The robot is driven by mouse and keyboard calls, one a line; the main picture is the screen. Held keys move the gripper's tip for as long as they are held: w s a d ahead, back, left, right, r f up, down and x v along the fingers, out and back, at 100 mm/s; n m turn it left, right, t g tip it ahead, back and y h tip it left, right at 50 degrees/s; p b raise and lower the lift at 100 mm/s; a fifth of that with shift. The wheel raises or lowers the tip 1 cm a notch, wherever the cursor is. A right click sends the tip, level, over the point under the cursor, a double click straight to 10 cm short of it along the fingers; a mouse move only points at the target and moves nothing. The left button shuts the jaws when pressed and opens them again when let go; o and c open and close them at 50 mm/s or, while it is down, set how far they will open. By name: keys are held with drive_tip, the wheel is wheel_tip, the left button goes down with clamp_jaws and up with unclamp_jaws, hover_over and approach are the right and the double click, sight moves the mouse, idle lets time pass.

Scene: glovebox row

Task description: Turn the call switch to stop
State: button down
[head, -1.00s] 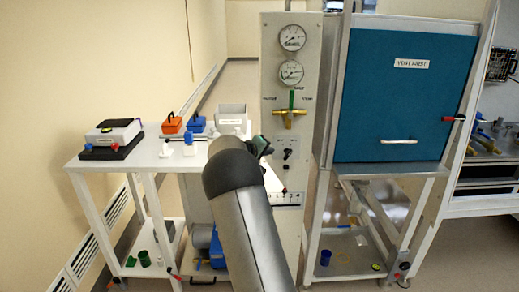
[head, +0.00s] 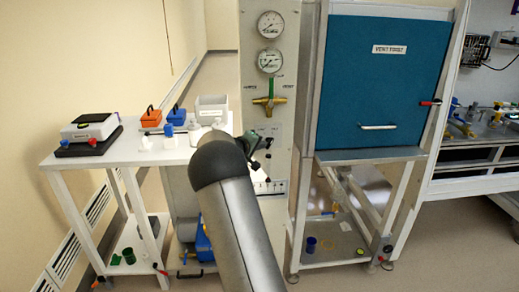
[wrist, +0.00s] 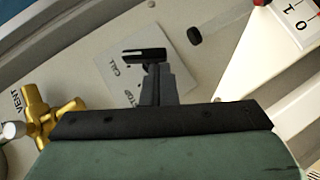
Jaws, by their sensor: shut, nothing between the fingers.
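The call switch (wrist: 146,55) is a black bar handle on a pale plate lettered CALL and STOP in the wrist view. In the head view it is a small dark spot (head: 268,141) on the grey upright panel, under the brass valve. My gripper (wrist: 152,76) is shut and empty, its dark fingers pointing at the plate and overlapping the lower part of the switch. I cannot tell whether they touch it. In the head view my gripper (head: 257,147) is just left of the switch, partly hidden behind my arm. The handle's exact setting is unclear.
A brass valve (wrist: 48,117) marked VENT is at the left of the wrist view. A black knob (wrist: 195,35) is close beside the switch plate. Two gauges (head: 270,42) sit higher on the panel. A white table (head: 108,157) stands left, a blue-fronted glovebox (head: 383,85) right.

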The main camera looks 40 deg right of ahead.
drive_tip(key=n+h+b, duration=0.1)
drive_tip(key=b, duration=0.3)
drive_tip(key=f+n+h+b, duration=0.1)
drive_tip(key=b, duration=0.4)
drive_tip(key=d+f+n+h+b, duration=0.1)
drive_tip(key=h+b, duration=0.1)
drive_tip(key=b, duration=0.2)
drive_tip(key=shift+s+b, duration=0.35)
drive_tip(key=shift+r, duration=0.25)
